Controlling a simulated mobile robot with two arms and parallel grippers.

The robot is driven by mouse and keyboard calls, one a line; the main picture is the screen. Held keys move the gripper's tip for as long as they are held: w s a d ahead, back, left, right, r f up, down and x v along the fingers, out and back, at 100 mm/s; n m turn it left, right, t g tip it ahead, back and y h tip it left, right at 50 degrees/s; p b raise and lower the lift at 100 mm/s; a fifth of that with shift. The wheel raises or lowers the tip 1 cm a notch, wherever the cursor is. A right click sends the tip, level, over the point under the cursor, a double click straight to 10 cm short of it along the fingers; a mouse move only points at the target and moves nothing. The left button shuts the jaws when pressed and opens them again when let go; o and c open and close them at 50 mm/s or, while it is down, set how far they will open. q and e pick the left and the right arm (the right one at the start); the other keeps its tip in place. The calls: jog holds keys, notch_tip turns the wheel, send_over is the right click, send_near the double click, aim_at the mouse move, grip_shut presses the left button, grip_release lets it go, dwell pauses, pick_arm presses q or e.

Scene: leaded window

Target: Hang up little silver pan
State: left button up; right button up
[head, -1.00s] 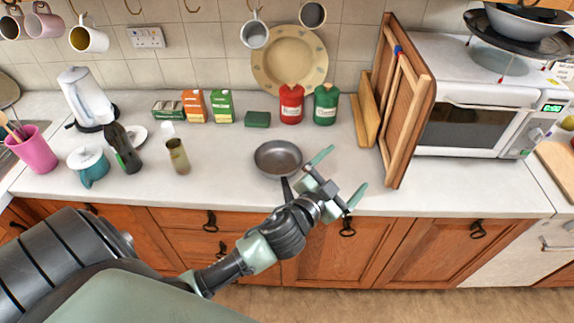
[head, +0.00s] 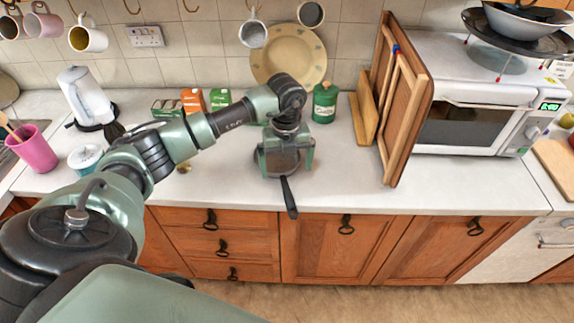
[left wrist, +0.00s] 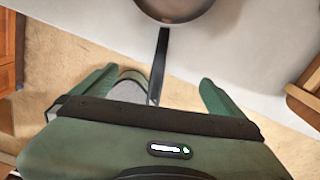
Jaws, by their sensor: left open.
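The little silver pan (head: 289,200) lies on the counter with its dark handle pointing towards the front edge and slightly past it. My left gripper (head: 286,160) is open, pointing down over the pan, and its hand hides much of the bowl. In the left wrist view the pan's bowl (left wrist: 176,8) is at the top edge. Its handle runs down between the two spread fingers (left wrist: 158,85), with room on both sides. I see no hold on it. My right gripper is not in view.
Empty hooks (head: 132,6) line the top of the tiled wall, beside hanging mugs (head: 86,38). A plate (head: 300,57) leans on the wall. The green canister (head: 325,103) and wooden rack (head: 405,105) stand right of the gripper. The counter front between pan and rack is clear.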

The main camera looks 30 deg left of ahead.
aim_at(286, 188)
pick_arm(q)
jog(key=shift+f+b, duration=3.45)
jog(key=shift+f, duration=1.55)
grip_shut()
jog(key=shift+w+r, duration=0.1)
jog(key=shift+r, duration=0.05)
jog(key=shift+r+p, duration=0.7)
jog(key=shift+r, duration=0.15)
jog(key=shift+r+p, duration=1.05)
jog(key=shift+r, duration=0.55)
